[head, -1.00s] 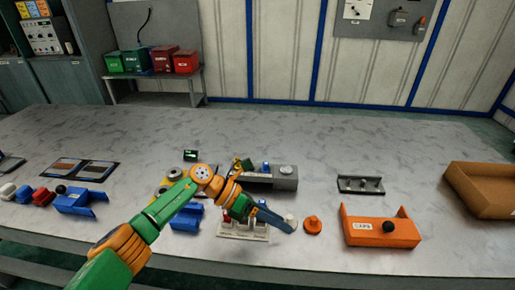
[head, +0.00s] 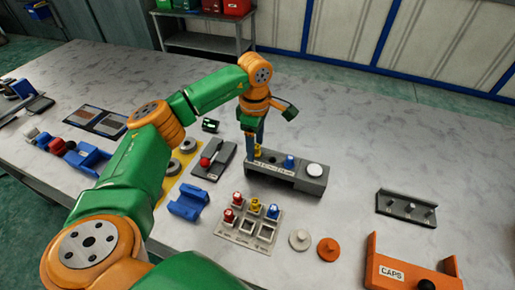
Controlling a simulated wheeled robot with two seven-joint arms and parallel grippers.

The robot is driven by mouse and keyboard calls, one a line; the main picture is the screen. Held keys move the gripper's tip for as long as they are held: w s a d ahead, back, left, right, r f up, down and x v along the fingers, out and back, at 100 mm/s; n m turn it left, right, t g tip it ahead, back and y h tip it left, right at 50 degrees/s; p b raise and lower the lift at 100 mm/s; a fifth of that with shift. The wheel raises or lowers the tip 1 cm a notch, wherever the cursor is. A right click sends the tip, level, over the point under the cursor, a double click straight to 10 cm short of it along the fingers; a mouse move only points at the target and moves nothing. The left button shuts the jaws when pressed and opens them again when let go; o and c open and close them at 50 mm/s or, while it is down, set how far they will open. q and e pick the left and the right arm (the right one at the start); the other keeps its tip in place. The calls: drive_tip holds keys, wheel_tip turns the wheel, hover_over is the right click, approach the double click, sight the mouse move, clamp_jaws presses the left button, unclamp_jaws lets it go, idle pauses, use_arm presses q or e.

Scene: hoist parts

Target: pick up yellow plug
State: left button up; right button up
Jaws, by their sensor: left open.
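A yellow plug (head: 258,152) shows at the left end of the dark grey block (head: 284,180), partly hidden by my left gripper. Another yellow plug (head: 255,206) stands in the white tray (head: 232,236), in the back row between a red plug (head: 238,198) and a blue plug (head: 273,211). My left gripper (head: 259,144) is open, pointing down right at the yellow plug on the grey block. I cannot tell whether its fingers touch it. A blue plug (head: 290,162) stands in the middle of the block. My right gripper is not in view.
A white round button (head: 315,170) tops the block's right end. A white disc (head: 300,240) and an orange disc (head: 329,249) lie right of the tray. An orange CAPS bin (head: 400,273) is at lower right, a grey pegged rack (head: 406,209) behind it. The table behind the block is clear.

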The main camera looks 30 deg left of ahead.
use_arm(q)
drive_tip(key=shift+w+f, duration=0.25)
drive_tip(key=shift+f, duration=0.45)
clamp_jaws()
drive_tip(key=shift+r, duration=0.15)
